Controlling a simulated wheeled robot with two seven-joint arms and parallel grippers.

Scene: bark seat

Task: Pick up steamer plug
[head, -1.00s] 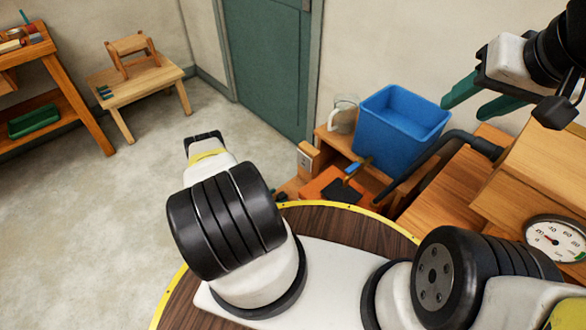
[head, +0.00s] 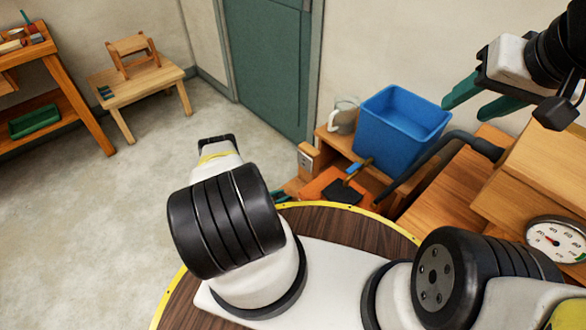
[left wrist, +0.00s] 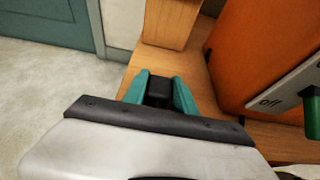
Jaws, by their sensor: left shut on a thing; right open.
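In the left wrist view my left gripper (left wrist: 158,92) has its two teal fingers shut on a small black block, which looks like the steamer plug (left wrist: 159,88). The fingers cover its sides, and its far end is hard to make out. It is over or close to a wooden surface; I cannot tell whether it touches. In the head view only a bit of teal finger shows beyond the round table's edge, and the plug cannot be made out. My right gripper (head: 479,100) is open and empty at the upper right, near the blue bin.
A wooden post with a socket plate (head: 305,160) stands near the left gripper. An orange body (left wrist: 265,55) with a plate marked "off" is close on its right. A blue bin (head: 400,122), jug (head: 343,116) and dark hose (head: 440,150) lie beyond.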

